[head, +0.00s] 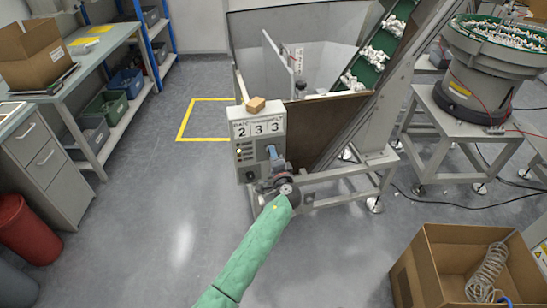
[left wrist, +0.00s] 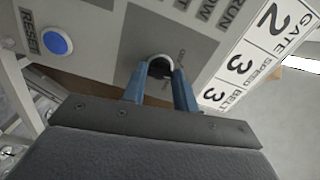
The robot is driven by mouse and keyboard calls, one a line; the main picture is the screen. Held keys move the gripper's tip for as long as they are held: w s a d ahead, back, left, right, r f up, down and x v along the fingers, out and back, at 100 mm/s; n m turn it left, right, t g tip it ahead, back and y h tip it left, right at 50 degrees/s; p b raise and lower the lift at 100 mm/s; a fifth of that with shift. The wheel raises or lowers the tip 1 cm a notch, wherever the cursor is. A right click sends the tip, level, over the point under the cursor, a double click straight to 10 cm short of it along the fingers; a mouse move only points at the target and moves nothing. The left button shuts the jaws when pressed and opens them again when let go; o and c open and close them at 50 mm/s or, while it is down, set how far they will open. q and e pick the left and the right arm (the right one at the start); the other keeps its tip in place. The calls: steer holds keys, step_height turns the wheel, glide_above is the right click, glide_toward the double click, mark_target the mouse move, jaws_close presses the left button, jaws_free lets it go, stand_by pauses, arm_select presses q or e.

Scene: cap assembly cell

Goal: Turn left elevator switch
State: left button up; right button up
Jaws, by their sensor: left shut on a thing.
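The grey elevator control box (head: 243,175) hangs on the front of the hopper, with a display plate (head: 258,128) reading 2 3 3. My left gripper (head: 272,152) is at the right part of the box face. In the left wrist view, its blue fingers (left wrist: 161,72) are closed around a dark rotary switch (left wrist: 160,67) on the panel. The fingers hide most of the switch, so its pointing direction cannot be told. A blue RESET button (left wrist: 57,41) sits to the left of the fingers. My right gripper is out of view.
An open cardboard box (head: 430,285) stands at lower right. A workbench (head: 75,80) is at left, with clear floor between.

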arm_select(q)
steer(key=shift+m+p, duration=1.9)
steer(key=shift+m, duration=3.5)
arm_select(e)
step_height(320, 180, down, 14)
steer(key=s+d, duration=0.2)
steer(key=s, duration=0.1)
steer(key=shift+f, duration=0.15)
arm_select(q)
steer(key=shift+f, duration=0.1)
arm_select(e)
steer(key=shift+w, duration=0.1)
arm_select(q)
steer(key=o, duration=1)
